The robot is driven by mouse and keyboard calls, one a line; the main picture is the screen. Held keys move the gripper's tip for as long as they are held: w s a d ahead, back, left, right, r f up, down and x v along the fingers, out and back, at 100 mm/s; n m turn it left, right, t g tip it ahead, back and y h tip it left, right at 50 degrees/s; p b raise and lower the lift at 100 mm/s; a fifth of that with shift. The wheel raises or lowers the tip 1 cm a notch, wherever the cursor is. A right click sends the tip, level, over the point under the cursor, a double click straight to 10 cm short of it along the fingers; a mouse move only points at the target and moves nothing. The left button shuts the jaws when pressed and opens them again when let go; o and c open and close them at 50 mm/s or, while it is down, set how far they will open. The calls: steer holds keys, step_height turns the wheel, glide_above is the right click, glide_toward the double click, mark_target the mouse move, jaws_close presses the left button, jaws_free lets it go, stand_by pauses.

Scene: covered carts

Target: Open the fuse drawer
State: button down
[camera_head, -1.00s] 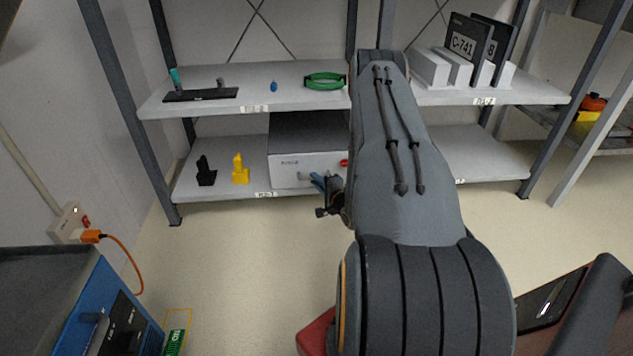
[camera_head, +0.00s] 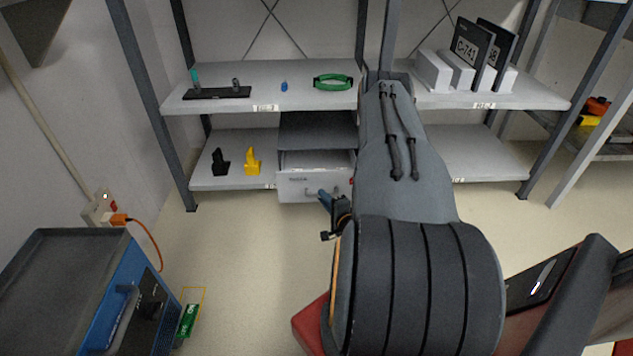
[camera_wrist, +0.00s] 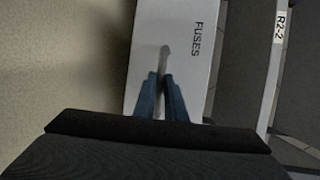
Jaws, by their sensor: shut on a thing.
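The fuse drawer (camera_head: 297,186) is a light grey front on the lower shelf, pulled out from its dark-topped cabinet (camera_head: 318,130), with its inside showing behind the front. In the wrist view the drawer front (camera_wrist: 205,65) carries the word FUSES. My gripper (camera_head: 323,196) is at the right part of the drawer front. In the wrist view my gripper's blue fingers (camera_wrist: 162,82) are shut on the drawer's handle (camera_wrist: 164,54). The fingers hide part of the handle.
A black piece (camera_head: 220,162) and a yellow piece (camera_head: 252,161) stand left of the cabinet. A blue cart (camera_head: 115,305) stands at front left. Floor before the drawer is clear.

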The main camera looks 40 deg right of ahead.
steer(key=s+a+p, duration=0.3)
steer(key=s+a, duration=0.1)
steer(key=s, duration=0.2)
steer(key=shift+s+a+p, duration=0.3)
steer(key=shift+a, duration=0.1)
steer(key=c, duration=1.8)
jaws_free()
steer(key=shift+s, duration=0.1)
steer(key=p+v, duration=0.2)
steer(key=v, duration=0.5)
steer(key=shift+s+r, duration=0.1)
steer(key=shift+s, duration=0.2)
